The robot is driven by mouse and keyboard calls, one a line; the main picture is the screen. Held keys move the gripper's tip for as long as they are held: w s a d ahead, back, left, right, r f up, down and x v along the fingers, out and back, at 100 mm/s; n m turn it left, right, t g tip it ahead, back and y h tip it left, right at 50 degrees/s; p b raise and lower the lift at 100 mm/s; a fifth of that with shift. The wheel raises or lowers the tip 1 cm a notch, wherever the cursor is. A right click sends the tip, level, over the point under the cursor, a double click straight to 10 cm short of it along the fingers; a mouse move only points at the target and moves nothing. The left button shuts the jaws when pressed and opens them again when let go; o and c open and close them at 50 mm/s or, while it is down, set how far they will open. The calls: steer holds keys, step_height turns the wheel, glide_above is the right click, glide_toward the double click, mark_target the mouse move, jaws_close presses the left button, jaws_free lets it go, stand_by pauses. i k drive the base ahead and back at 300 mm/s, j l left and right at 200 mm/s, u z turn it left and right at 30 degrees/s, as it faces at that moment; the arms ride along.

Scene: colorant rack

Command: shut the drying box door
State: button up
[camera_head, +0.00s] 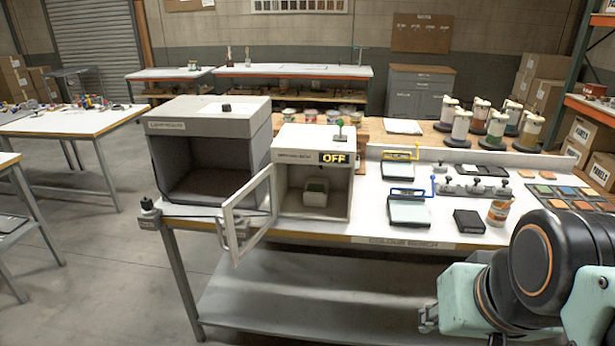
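The door (230,236), a pale frame around a clear pane, is swung wide open from the box's left side and sticks out past the bench's front edge. A metal handle shows near its free side. My gripper (428,318) is low at the lower right, in front of the bench and well apart from the door. Its fingers are small and partly hidden, so its opening is unclear.
A larger grey open-fronted box (215,118) stands left of the drying box. Trays, a dark block (469,221) and a jar (498,211) lie to the right on the bench. A lower shelf (300,300) runs under the bench.

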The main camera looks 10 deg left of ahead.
mark_target(236, 258)
steer(key=i+j+z, duration=0.1)
steer(key=j, duration=0.5)
steer(key=i+j, duration=0.2)
steer(key=j, duration=0.4)
steer(key=i+j+z, duration=0.15)
steer(key=j, duration=0.4)
steer(key=i+j+z, duration=0.1)
steer(key=j, duration=0.5)
steer(key=j+z, duration=0.1)
steer(key=j, duration=0.5)
steer(key=k, duration=0.3)
steer(key=i+j+z, duration=0.15)
steer(key=j+z, duration=0.15)
steer(key=i+j+z, duration=0.1)
steer(key=j+z, duration=0.2)
